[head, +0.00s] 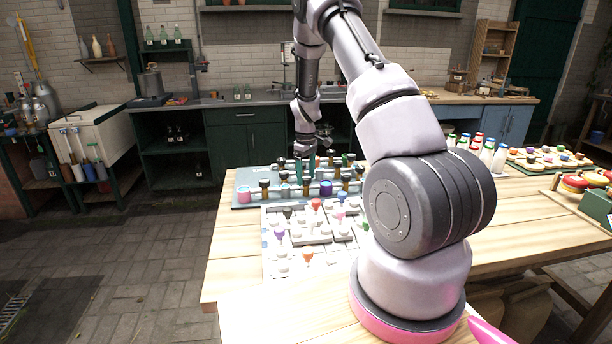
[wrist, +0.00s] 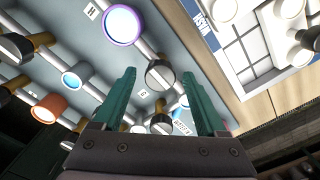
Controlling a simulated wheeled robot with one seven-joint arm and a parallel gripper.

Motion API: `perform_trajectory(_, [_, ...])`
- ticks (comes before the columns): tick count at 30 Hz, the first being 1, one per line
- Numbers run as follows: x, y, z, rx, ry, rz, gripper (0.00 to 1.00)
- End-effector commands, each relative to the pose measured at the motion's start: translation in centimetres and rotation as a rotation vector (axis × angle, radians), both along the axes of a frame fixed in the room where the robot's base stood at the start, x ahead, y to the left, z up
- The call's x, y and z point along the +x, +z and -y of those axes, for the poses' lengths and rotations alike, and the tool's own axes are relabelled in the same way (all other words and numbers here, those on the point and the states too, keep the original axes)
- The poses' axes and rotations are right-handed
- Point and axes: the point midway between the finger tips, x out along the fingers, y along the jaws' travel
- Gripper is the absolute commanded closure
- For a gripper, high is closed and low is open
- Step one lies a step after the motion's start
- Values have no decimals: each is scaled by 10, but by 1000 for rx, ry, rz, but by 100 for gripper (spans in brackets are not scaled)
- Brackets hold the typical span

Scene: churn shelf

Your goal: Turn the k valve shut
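The grey-blue valve board (head: 245,203) lies on the wooden table in the head view. It carries pipes, black-capped valves and coloured round caps. My gripper (head: 304,170) points down over the middle of this board. In the wrist view my gripper (wrist: 159,74) has its two teal fingers spread apart with nothing held. A round black-and-silver valve head (wrist: 160,74) shows in the gap between the fingertips; I cannot tell how far below them it is. Small letter tags show, one like H (wrist: 90,10) and one like G (wrist: 143,93). I cannot read a K tag, so the k valve cannot be singled out.
Other valves stand close around, with a purple-rimmed cap (wrist: 123,25) and an orange cap (wrist: 49,108). A white tray of coloured pieces (head: 270,262) lies in front of the board. Bottles (head: 487,152) stand to the right. The table's left front is bare.

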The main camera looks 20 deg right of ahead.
Motion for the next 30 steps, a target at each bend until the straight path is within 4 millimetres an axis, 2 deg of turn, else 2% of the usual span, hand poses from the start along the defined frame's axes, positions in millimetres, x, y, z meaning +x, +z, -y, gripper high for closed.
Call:
perform_trajectory(1, [0,0,0,0,0,0,46])
perform_trajectory(5, [0,0,0,0,0,0,96])
perform_trajectory(6, [0,0,0,0,0,0,100])
perform_trajectory(17, [0,0,0,0,-59,0,100])
perform_trajectory(30, [0,0,0,0,-403,0,100])
